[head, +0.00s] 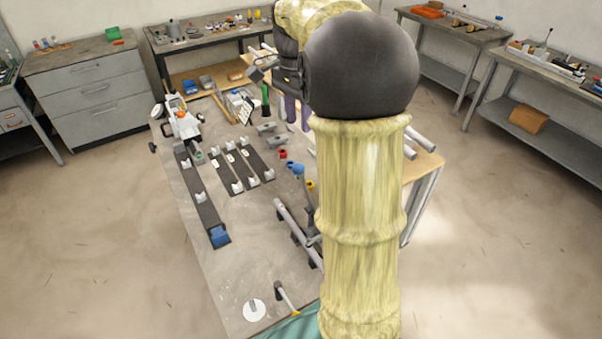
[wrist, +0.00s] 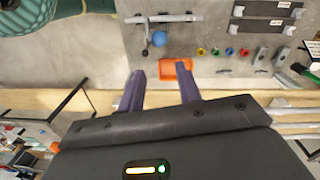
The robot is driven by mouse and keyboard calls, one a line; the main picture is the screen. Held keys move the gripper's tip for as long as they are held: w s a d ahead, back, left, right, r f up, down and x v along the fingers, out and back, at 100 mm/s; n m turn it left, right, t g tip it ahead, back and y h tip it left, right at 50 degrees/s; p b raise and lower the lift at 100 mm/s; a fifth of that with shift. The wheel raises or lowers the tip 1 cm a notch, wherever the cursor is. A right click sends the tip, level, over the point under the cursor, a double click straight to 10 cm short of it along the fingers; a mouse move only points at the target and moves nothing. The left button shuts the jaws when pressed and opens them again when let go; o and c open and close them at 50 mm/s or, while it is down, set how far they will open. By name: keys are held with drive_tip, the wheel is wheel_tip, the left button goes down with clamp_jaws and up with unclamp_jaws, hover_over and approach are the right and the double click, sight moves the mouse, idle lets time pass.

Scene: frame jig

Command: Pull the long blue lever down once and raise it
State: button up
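My gripper (head: 298,122) hangs over the far right part of the workbench, its two purple fingers pointing down. In the wrist view my gripper (wrist: 160,72) is open, with nothing held between the fingers. A round blue knob (wrist: 159,39) shows in the wrist view beyond the fingertips, beside a grey tube fixture (wrist: 165,18); it may be the end of the lever, seen nearly end-on. The gripper is apart from it.
An orange tray (wrist: 176,72) lies past the fingertips. Small coloured rings (wrist: 230,52) stand in a row right of it. Dark rails (head: 201,195) with clamps and a blue block (head: 219,237) fill the left of the bench.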

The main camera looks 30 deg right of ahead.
sight(301, 176)
drive_tip(key=shift+f, duration=0.1)
drive_tip(key=f, duration=0.5)
drive_tip(key=f+p, duration=0.1)
drive_tip(key=f, duration=0.5)
drive_tip(key=s+f+p, duration=0.1)
drive_tip(key=f, duration=0.5)
drive_tip(key=shift+d+f, duration=0.1)
clamp_jaws()
